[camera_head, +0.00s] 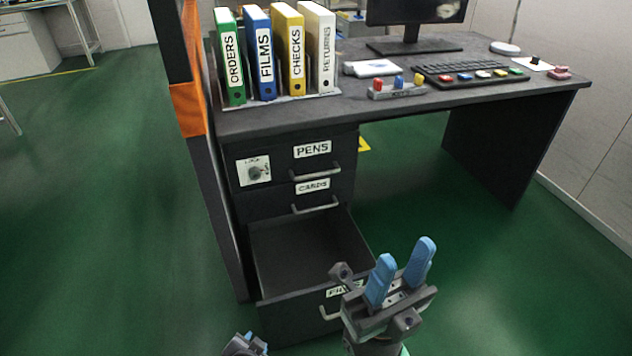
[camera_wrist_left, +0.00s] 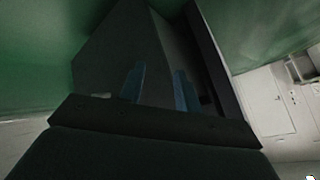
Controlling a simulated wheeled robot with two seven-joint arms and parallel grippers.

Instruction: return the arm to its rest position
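My right gripper (camera_head: 404,254) is at the lower middle of the head view, with its two blue fingers apart and nothing between them. It is in front of the open bottom drawer (camera_head: 283,304) and covers part of that drawer's front and label. My left gripper (camera_head: 250,345) shows only as a small piece at the bottom edge of the head view. In the left wrist view, the blue fingers of the left gripper (camera_wrist_left: 160,82) stand apart with nothing held, against a dark surface.
The bottom drawer is pulled out and looks empty. The PENS drawer (camera_head: 339,157) and CARDS drawer (camera_head: 273,205) above are shut. The dark desk (camera_head: 430,107) carries several binders, a monitor (camera_head: 416,14) and a keyboard (camera_head: 458,68). An orange-and-dark post (camera_head: 189,110) stands left. Green floor lies open left.

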